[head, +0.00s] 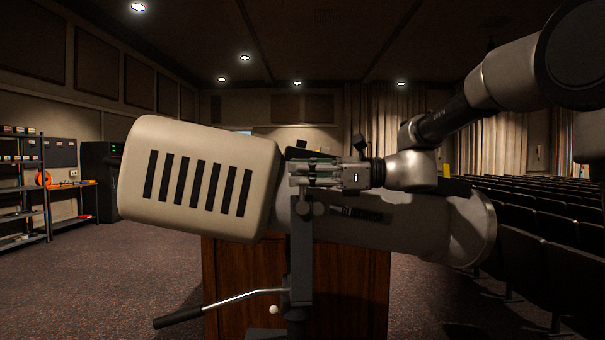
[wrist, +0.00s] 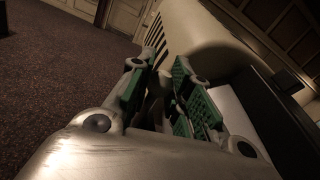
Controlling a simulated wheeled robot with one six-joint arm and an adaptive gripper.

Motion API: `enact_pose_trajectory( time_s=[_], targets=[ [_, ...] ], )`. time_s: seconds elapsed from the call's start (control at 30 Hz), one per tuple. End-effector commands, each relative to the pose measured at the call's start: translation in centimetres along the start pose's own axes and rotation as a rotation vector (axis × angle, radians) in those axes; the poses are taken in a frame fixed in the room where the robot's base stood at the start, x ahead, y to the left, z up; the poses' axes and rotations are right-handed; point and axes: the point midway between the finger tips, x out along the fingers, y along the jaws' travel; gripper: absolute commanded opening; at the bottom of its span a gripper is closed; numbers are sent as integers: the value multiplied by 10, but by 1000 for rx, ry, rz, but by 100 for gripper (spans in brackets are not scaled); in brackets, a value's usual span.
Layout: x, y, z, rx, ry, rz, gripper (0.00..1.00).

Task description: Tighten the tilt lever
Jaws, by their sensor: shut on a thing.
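A large beige spotlight with dark vent slots (head: 200,185) lies tilted across a grey upright stand (head: 300,255). My gripper (head: 297,174) reaches in from the right at the spotlight's side, just above the top of the stand. It is shut on a dark piece that appears to be the tilt lever (head: 297,153). In the wrist view, my green-padded fingers (wrist: 163,80) stand on both sides of this dark piece, which is mostly hidden. The lever's pivot and how tight it is cannot be seen.
A long handle with a black grip (head: 180,317) sticks out low to the left of the stand. A wooden cabinet (head: 350,290) stands behind it. Seat rows (head: 560,215) fill the right, and shelves (head: 25,190) stand at far left. Carpet at left is clear.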

Motion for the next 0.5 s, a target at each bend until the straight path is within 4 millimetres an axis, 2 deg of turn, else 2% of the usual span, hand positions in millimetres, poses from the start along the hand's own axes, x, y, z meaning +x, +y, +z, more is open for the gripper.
enact_pose_trajectory(
  time_s=[0.27,0.5],
  targets=[
    [6,1,1,-18,72,15,0],
    [20,5,0,-55,239,50,0]
  ],
)
